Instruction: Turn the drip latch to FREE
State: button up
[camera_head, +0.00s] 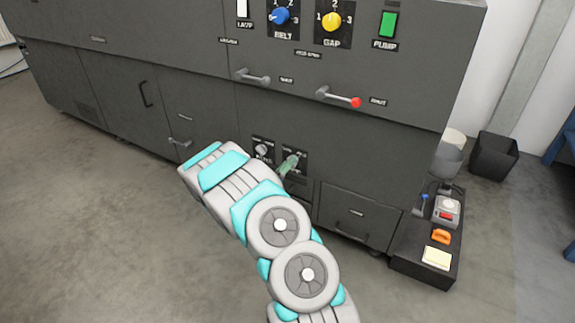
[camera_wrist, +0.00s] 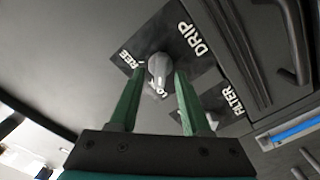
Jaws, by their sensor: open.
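The drip latch (camera_wrist: 159,68) is a small grey knob on a dark plate marked DRIP, with FREE at its left and LOCK, partly covered, below it in the wrist view. Its grip appears to point toward LOCK, though its mark is hard to read. My gripper (camera_wrist: 159,76) is open, with one green finger on each side of the knob; contact cannot be told. In the head view my gripper (camera_head: 289,164) is at the right-hand small plate low on the dark machine, hiding most of its knob.
A plate marked FILTER (camera_wrist: 230,100) lies beside the DRIP plate. Above are a red-tipped lever (camera_head: 340,97), a grey lever (camera_head: 253,77) and the BELT (camera_head: 281,15) and GAP (camera_head: 332,21) dials. A drawer (camera_head: 357,215) is at lower right. The floor at left is clear.

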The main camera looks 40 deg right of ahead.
jog(key=shift+d, duration=0.15)
grip_shut()
dwell(0.4)
